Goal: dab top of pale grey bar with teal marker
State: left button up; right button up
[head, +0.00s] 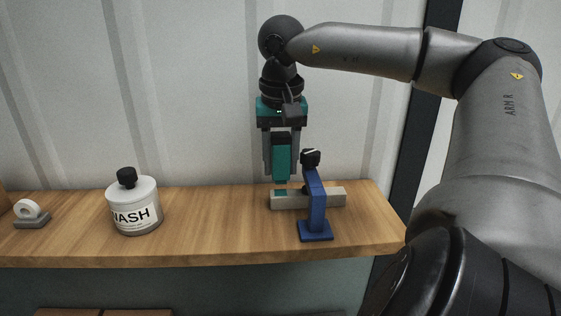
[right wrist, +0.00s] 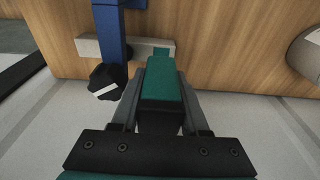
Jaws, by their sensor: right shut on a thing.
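My right gripper (head: 281,172) is shut on the teal marker (head: 281,155) and holds it upright above the left end of the pale grey bar (head: 333,196). A small gap shows between the marker's lower end and the bar. A teal patch (head: 280,192) lies on the bar's top, just below the marker. In the right wrist view, the marker (right wrist: 161,80) sits between the fingers, and the teal patch (right wrist: 162,51) shows at one end of the bar (right wrist: 140,46). My left gripper is not in view.
A blue clamp (head: 317,208) with a black knob stands across the bar, close to the right of the marker. A white bottle (head: 134,212) with a black cap and a white ring on a grey base (head: 29,214) stand left on the wooden bench (head: 215,230). Bench between bottle and bar is clear.

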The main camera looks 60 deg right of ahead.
aim_at(281, 133)
jog(key=shift+r+p, duration=1.75)
jog(key=shift+r, duration=0.45)
